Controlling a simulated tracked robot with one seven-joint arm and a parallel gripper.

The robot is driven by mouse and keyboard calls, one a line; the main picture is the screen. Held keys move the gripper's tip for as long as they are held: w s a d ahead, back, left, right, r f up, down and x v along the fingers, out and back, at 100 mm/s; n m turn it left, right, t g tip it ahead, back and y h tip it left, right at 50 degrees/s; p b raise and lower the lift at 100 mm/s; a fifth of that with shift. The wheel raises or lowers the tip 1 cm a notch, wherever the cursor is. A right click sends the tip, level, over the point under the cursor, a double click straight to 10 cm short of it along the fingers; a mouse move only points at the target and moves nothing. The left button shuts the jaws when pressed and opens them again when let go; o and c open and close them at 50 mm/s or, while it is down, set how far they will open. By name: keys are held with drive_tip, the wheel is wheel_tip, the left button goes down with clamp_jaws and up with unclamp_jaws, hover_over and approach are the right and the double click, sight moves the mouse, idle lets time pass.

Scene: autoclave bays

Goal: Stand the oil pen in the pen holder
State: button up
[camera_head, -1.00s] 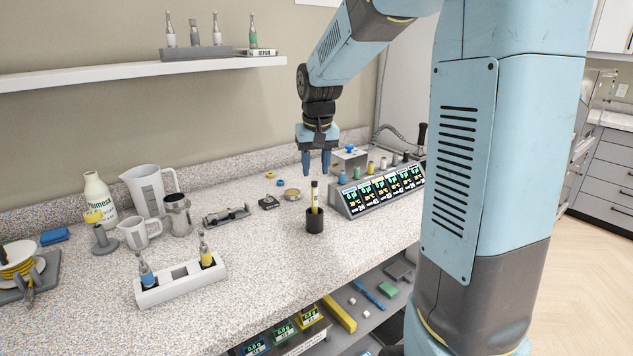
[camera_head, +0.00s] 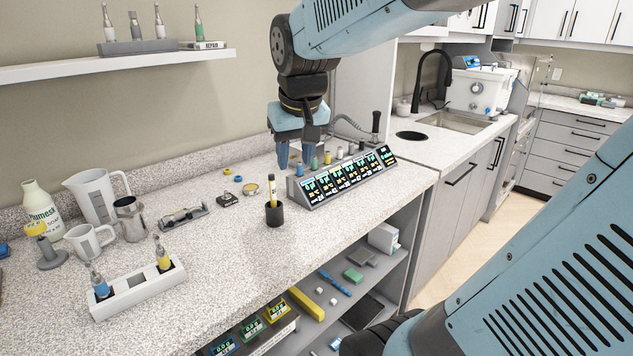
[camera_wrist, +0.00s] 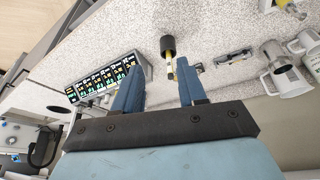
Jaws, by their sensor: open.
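A sloped bank of displays (camera_head: 345,175) stands right of the holder, near my gripper. A white rack (camera_head: 138,288) with two bottles stands at front left. Mugs, a jug (camera_head: 97,195) and a small tray (camera_head: 183,217) stand left. Counter around the holder is mostly clear.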

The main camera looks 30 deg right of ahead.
drive_tip(key=s+f+t, duration=0.1)
drive_tip(key=s, duration=0.9)
drive_tip(key=shift+d+f+y, duration=0.3)
drive_tip(key=shift+d+f, duration=0.1)
drive_tip(key=shift+d, duration=0.05)
